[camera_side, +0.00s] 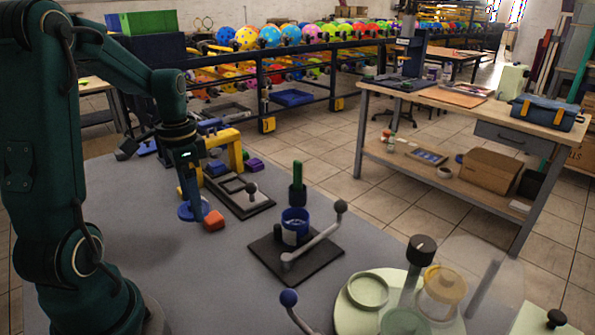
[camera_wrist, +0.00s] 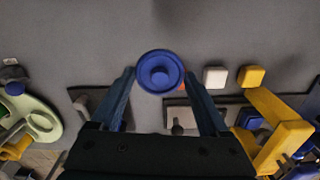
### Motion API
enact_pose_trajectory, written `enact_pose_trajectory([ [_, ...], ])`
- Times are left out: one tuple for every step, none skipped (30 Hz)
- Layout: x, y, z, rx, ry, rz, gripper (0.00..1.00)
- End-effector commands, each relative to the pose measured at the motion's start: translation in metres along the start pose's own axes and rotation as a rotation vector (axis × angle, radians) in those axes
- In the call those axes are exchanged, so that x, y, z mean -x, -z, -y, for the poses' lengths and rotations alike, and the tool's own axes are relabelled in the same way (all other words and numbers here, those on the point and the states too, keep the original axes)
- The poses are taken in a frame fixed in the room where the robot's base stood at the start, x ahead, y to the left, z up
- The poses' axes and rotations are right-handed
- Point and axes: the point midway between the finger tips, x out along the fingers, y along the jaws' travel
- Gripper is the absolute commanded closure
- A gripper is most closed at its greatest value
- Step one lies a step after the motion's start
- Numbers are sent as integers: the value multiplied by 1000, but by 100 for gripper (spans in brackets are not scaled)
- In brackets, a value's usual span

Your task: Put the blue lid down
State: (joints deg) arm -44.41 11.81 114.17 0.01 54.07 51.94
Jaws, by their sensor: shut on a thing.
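The blue lid (camera_side: 188,212) is a round disc with a raised rim and a central knob, clear in the wrist view (camera_wrist: 160,72). My gripper (camera_side: 191,200) is shut on it, with one finger on each side in the wrist view (camera_wrist: 160,80). In the side view the lid is level and at the left of the grey table (camera_side: 150,255), beside an orange-red block (camera_side: 213,221). I cannot tell whether its underside touches the table. The fingers partly hide the lid in the side view.
Further right are a blue cup (camera_side: 295,222) on a black base with a lever, and a pale green turntable (camera_side: 345,318). The table's front left is clear.

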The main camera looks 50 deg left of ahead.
Motion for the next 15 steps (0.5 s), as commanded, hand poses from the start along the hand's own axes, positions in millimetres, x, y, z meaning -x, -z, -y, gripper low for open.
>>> enact_pose_trajectory([
  [-8, 10, -7, -11, -4, 4, 72],
  [-12, 16, -10, -11, -4, 3, 72],
  [-17, 24, -14, -10, -3, 3, 72],
  [-20, 29, -17, -9, -3, 3, 72],
  [-24, 33, -20, -8, -3, 3, 72],
  [-28, 39, -24, -7, -3, 3, 72],
  [-30, 43, -25, -7, -1, 2, 72],
  [-32, 47, -26, -4, -1, 1, 72],
  [-35, 50, -29, -4, -1, 2, 72],
  [-36, 52, -30, -2, -1, 2, 72],
  [-37, 54, -30, -1, 0, 1, 72],
  [-38, 55, -31, -1, 0, 0, 72],
  [-39, 56, -32, 0, 0, 0, 72],
  [-42, 56, -32, 0, 0, 1, 72],
  [-46, 56, -32, 1, -2, 3, 72],
])
